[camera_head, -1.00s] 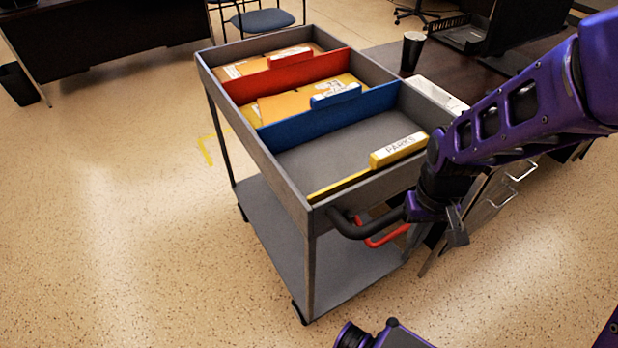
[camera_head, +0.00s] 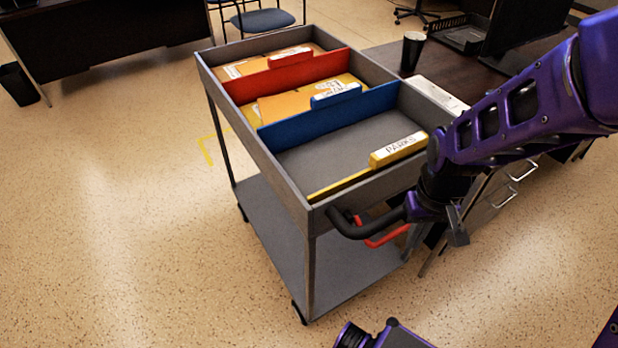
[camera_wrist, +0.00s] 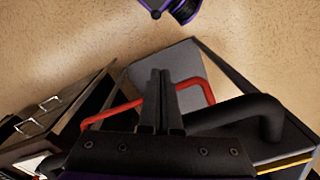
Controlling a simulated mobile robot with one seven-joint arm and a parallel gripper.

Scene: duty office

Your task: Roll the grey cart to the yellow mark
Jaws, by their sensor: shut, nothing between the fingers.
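The grey cart (camera_head: 262,158) stands upright on the floor, with a divided top tray and a lower shelf. Its black handle (camera_head: 350,228) sticks out at the near end, with a red bar (camera_head: 385,236) close beside it. My gripper (camera_head: 457,232) is at the right end of the handle. In the wrist view the two fingers of my gripper (camera_wrist: 160,75) are together, in front of the black handle (camera_wrist: 245,112) and red bar (camera_wrist: 192,84). Whether they touch the handle I cannot tell. The yellow mark (camera_head: 206,150) is a taped corner on the floor behind the cart's left side, partly hidden.
A dark desk (camera_head: 450,72) with drawers stands close along the cart's right side, bearing a black cup (camera_head: 411,52). A blue chair (camera_head: 262,20) and another desk (camera_head: 110,38) are beyond. A black bin (camera_head: 18,84) stands far left. The floor to the left is clear.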

